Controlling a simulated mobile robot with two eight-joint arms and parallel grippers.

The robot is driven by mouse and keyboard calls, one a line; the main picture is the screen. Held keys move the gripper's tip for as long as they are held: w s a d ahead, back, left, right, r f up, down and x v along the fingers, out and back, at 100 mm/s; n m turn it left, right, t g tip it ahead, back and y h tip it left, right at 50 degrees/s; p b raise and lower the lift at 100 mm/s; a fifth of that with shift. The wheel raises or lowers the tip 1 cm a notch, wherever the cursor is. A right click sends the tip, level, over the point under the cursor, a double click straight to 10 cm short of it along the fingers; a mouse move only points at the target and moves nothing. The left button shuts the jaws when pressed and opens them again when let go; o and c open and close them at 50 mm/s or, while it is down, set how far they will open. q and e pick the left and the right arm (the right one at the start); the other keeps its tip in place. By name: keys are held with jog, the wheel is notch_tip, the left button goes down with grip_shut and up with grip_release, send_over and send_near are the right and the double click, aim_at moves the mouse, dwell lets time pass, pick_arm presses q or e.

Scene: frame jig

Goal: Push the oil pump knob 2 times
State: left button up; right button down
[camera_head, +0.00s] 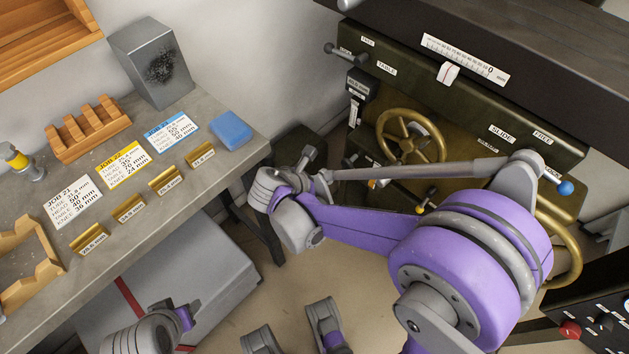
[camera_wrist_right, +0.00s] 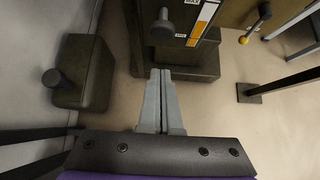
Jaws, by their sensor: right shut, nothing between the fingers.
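A grey mushroom-shaped knob (camera_wrist_right: 162,25) stands out near the top of the right wrist view, beside an oil gauge (camera_wrist_right: 203,20) with a yellow and white strip. My right gripper (camera_wrist_right: 160,72) is shut and empty. Its grey fingers point towards the dark green block below that knob, with no clear contact. In the head view my right gripper is mostly hidden by its own wrist and arm. The gauge area is small and partly covered there. Part of my left arm shows at the bottom left of the head view, but its jaws do not.
A dark green block (camera_wrist_right: 85,75) with another grey knob (camera_wrist_right: 52,78) stands left of my fingers. A yellow-tipped lever (camera_wrist_right: 258,20) is at the right. The machine has a brass handwheel (camera_head: 411,136). A workbench (camera_head: 190,205) with job cards lies left.

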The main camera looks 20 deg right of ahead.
aim_at(345, 168)
pick_arm(q)
jog(key=shift+f, duration=0.45)
pick_arm(e)
jog(key=shift+w+d+f, duration=0.2)
jog(key=shift+w+d, duration=0.15)
jog(key=shift+d, duration=0.45)
jog(key=shift+w+d+f, duration=0.15)
jog(key=shift+w+d, duration=0.15)
jog(key=shift+d, duration=0.55)
jog(key=shift+w+d+f, duration=0.2)
jog(key=shift+w+d, duration=0.15)
jog(key=shift+d, duration=0.45)
jog(key=shift+d, duration=0.1)
